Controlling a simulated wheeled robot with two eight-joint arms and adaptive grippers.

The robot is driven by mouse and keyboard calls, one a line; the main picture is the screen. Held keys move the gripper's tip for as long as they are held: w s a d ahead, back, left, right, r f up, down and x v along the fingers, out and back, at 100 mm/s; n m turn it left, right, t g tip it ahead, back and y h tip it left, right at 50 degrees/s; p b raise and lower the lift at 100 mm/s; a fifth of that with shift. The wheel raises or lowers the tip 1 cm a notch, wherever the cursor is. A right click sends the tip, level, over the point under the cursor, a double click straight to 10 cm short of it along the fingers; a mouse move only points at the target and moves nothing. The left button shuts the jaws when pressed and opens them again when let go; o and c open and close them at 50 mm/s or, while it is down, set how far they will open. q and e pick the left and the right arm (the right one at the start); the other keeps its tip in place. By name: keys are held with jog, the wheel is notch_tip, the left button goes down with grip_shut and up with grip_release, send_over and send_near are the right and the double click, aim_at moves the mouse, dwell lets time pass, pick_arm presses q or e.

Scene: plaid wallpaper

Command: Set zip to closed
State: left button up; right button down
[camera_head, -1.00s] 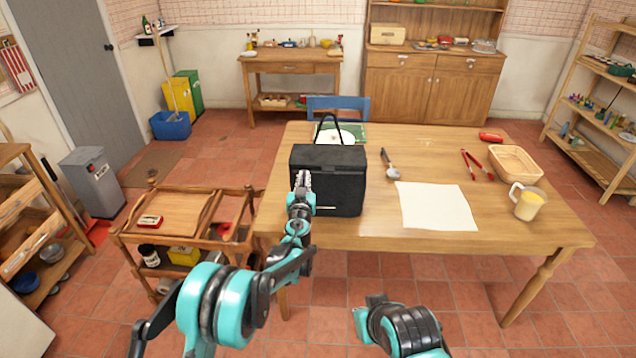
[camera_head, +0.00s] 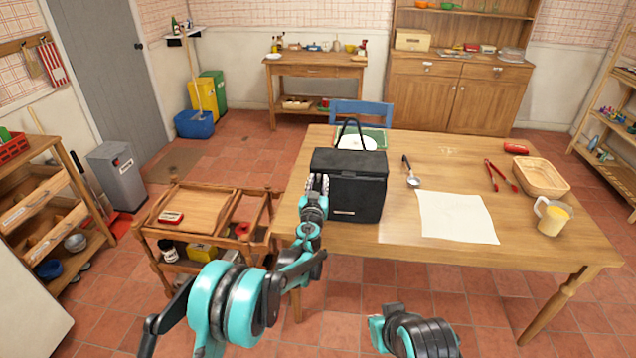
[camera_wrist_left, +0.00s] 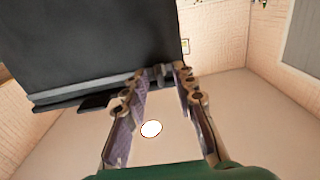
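A black box-shaped bag (camera_head: 358,188) with a raised carry handle (camera_head: 356,128) stands upright on the wooden table (camera_head: 470,256). Its lid looks down flat on the body. The zip is too small to make out in the head view. My left gripper (camera_head: 318,184) is at the bag's front left edge, just below the lid. In the left wrist view the bag's dark side (camera_wrist_left: 90,45) fills the top left. The fingers of my left gripper (camera_wrist_left: 158,76) stand apart there, with a small grey piece at the bag's edge between their tips. My right gripper is out of view.
A spoon (camera_head: 411,175), paper sheet (camera_head: 456,217), red tongs (camera_head: 498,176), basket (camera_head: 541,178) and yellow-filled jug (camera_head: 551,217) lie right of the bag. A wooden cart (camera_head: 186,222) stands left of the table.

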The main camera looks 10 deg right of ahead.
pick_arm(q)
jog(key=v, duration=1.2)
jog(key=s+a+r+n+g+y, duration=0.1)
jog(key=s+a+r+n+y, duration=0.2)
jog(key=a, duration=0.6)
jog(key=s+a+r+n+g+y, duration=0.1)
jog(key=s+a+r+y, duration=0.3)
jog(key=a, duration=0.5)
jog(key=s+a+g, duration=0.2)
jog(key=s+a, duration=0.3)
jog(key=a, duration=0.1)
jog(key=s+a+f+g+h, duration=0.1)
jog(key=s+f+g, duration=0.2)
jog(key=s, duration=0.9)
jog(key=s+a+f+m+g+h, duration=0.1)
jog(key=s+f, duration=0.4)
jog(key=s, duration=0.8)
jog(key=shift+a+g+h, duration=0.3)
jog(key=shift+a+g, duration=0.25)
jog(key=shift+g, duration=0.65)
